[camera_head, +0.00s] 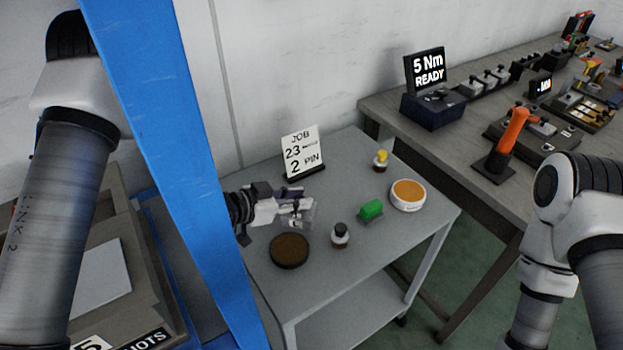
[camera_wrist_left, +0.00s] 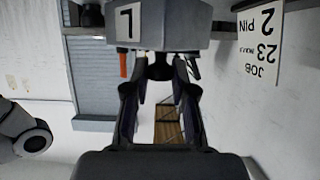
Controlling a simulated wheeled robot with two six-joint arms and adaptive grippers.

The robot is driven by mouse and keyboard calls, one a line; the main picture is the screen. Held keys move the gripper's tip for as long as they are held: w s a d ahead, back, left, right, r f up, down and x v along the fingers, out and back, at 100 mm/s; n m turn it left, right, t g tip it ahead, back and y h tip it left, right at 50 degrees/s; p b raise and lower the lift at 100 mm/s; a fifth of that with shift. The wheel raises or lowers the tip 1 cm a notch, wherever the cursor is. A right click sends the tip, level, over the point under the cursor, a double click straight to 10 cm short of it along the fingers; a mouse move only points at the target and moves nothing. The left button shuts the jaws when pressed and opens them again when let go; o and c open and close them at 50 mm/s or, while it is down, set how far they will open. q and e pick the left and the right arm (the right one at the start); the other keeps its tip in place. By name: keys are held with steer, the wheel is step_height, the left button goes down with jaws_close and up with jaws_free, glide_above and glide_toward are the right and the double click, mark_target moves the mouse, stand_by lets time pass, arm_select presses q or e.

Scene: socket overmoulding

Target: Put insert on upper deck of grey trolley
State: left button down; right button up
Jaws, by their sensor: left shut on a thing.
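The grey trolley's upper deck (camera_head: 345,180) is in the middle of the head view. My left gripper (camera_head: 293,212) reaches over its left part from behind a blue post. It is shut on a small greyish piece, the insert (camera_head: 308,215), and partly covers it. My right gripper is out of view.
The deck carries a job sign (camera_head: 303,150), a dark round dish (camera_head: 289,251), a dark-capped bottle (camera_head: 340,236), a green block (camera_head: 370,210), a yellow-topped bottle (camera_head: 380,160) and an orange-filled tub (camera_head: 408,195). The blue post (camera_head: 175,140) stands left. A workbench (camera_head: 390,108) stands right.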

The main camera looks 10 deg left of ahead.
arm_select(q)
steer(key=w+f, duration=0.1)
steer(key=w, duration=0.2)
steer(key=w+f+p, duration=0.1)
steer(key=w+f, duration=0.1)
steer(key=w, duration=0.2)
steer(key=w+f, duration=0.1)
steer(key=w, duration=0.2)
steer(key=shift+w+d+f+p, duration=0.1)
steer(key=shift+w+f+p, duration=0.15)
steer(key=shift+p, duration=0.15)
steer(key=c, duration=1)
jaws_free()
steer(key=shift+s, duration=0.15)
steer(key=shift+o, duration=0.2)
steer(key=v, duration=1.2)
steer(key=shift+b, duration=0.35)
steer(key=shift+d, duration=0.1)
